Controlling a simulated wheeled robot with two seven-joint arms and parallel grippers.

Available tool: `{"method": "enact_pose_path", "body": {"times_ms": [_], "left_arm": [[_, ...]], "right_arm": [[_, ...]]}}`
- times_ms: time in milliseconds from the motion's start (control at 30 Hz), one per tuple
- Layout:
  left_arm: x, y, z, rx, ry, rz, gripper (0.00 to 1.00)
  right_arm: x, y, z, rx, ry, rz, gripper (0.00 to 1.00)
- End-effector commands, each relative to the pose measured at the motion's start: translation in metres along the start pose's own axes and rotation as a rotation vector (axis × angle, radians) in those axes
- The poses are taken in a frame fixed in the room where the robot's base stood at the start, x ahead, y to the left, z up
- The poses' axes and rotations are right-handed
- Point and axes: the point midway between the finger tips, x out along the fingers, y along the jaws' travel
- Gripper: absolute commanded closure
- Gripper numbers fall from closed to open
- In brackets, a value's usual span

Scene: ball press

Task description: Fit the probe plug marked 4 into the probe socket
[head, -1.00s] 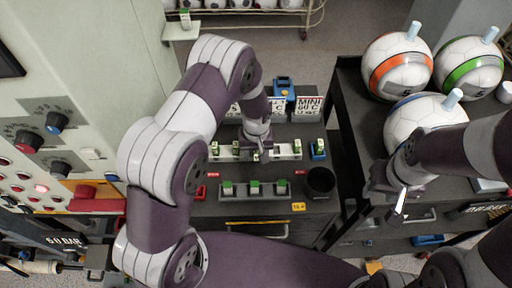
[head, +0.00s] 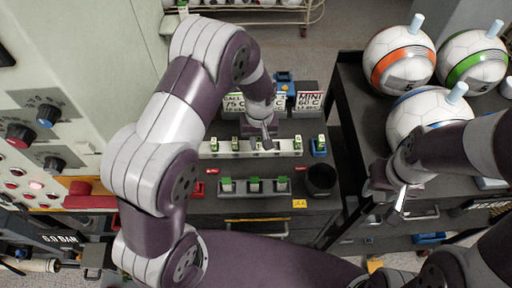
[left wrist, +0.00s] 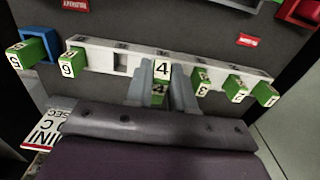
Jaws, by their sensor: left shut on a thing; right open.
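The plug marked 4 (left wrist: 162,70) is green with a white face. It stands between the fingers of my left gripper (left wrist: 161,90), which is shut on it at the white rack (left wrist: 95,60). I cannot tell whether it is seated or slightly raised. In the head view my left gripper (head: 267,142) is over the rack (head: 283,147), partly hiding it. Plugs 3 (left wrist: 201,87), 2 (left wrist: 236,92) and 1 (left wrist: 265,96) are on one side, plug 6 (left wrist: 70,65) on the other. My right gripper (head: 400,200) is open and empty. I cannot identify the probe socket.
Plug 5 (left wrist: 22,55) sits in a blue holder. Signs stand behind the rack. Balls (head: 402,62) rest on the right cart; a control panel (head: 35,150) stands left.

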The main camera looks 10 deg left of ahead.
Motion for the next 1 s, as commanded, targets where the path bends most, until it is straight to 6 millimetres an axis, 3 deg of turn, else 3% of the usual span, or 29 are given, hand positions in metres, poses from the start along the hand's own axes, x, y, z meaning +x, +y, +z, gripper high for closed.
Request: {"method": "enact_pose_path", "body": {"times_ms": [300,500,867,1000], "left_arm": [[-0.040,0.064,0.039,0.007,0.001,0.002,1.00],[-0.059,0.088,0.055,0.005,-0.002,-0.001,1.00],[-0.063,0.091,0.057,0.002,-0.003,-0.001,1.00],[-0.057,0.077,0.049,-0.003,-0.005,-0.003,1.00]], "right_arm": [[0.027,0.000,0.003,0.000,0.000,0.000,0.56],[0.032,0.000,0.004,0.000,0.000,0.000,0.56],[0.032,0.000,0.004,0.000,0.000,0.000,0.56],[0.025,0.000,0.003,0.000,0.000,0.000,0.56]]}}
